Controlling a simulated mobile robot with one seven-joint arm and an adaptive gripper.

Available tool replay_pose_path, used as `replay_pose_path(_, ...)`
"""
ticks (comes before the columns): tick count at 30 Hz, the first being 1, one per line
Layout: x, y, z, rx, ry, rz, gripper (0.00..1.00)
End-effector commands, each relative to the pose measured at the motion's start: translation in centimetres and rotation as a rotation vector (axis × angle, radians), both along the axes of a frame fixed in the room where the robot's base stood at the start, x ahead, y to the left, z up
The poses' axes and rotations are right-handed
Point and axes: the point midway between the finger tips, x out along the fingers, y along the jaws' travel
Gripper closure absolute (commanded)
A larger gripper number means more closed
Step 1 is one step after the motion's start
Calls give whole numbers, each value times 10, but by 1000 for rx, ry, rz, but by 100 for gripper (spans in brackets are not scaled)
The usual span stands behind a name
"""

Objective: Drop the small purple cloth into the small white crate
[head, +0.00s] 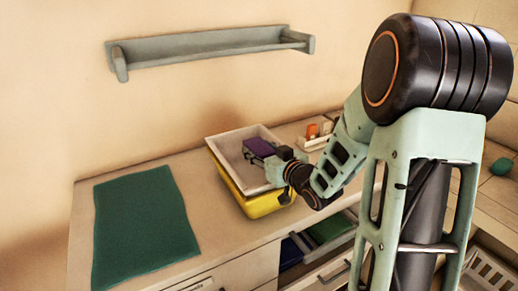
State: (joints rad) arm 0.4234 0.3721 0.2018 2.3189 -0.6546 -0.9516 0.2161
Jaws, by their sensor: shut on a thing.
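The small purple cloth (259,146) is at the end of my arm, above a white open crate (222,147) on the counter. The white crate sits in or on a yellow container (262,207). My gripper (268,157) is shut on the cloth, which looks flat and folded. The cloth appears to be within the crate's outline from this view, but I cannot tell its height above the crate floor. My gripper and wrist hide the crate's right side.
A dark green mat (142,222) lies on the counter at left. A small white holder (314,143) with orange items stands behind my wrist. Drawers below are open, with blue and green contents. A white slatted basket (488,272) is at lower right. A wall shelf (210,47) hangs above.

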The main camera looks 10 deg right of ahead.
Motion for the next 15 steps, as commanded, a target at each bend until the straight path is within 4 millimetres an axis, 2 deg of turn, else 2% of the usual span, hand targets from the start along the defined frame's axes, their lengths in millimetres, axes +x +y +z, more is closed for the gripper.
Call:
replay_pose_path(2, 0, 0, 1, 0, 0, 0, 77)
replay_pose_path(3, 0, 0, 1, 0, 0, 0, 53)
replay_pose_path(8, 0, 0, 1, 0, 0, 0, 36)
replay_pose_path(15, 0, 0, 1, 0, 0, 0, 36)
